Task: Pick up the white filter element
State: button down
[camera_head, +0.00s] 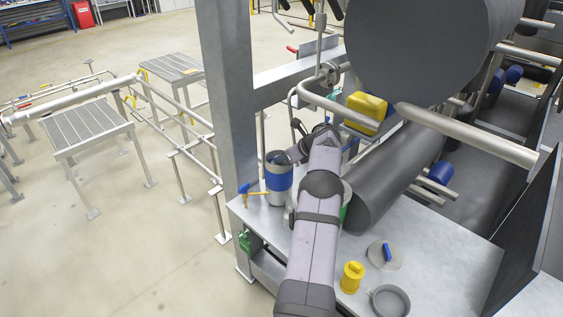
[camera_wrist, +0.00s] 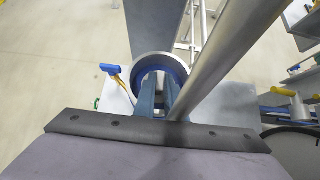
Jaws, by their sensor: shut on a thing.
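A grey metal cylinder with a blue band (camera_head: 279,181) stands upright on the bench, left of my arm. In the wrist view its round pale rim (camera_wrist: 140,68) and blue inner ring show from above. My gripper (camera_wrist: 160,88) reaches down into this cylinder's mouth, its blue-grey fingers close together. In the head view my wrist bends over the top of the cylinder and hides the fingers. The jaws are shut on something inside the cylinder. The white filter element is not clearly visible in either view; the fingers and the cylinder wall hide what is held.
A thick pipe (camera_wrist: 212,58) passes close to my gripper on the right. A yellow part (camera_head: 352,277), a disc with a blue handle (camera_head: 377,256) and a grey round dish (camera_head: 390,302) are on the bench (camera_head: 431,249).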

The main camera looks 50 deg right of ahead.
notch_tip(320, 180, up, 18)
jog(key=p, duration=0.4)
jog(key=shift+f, duration=0.25)
jog(key=shift+w+a, duration=0.1)
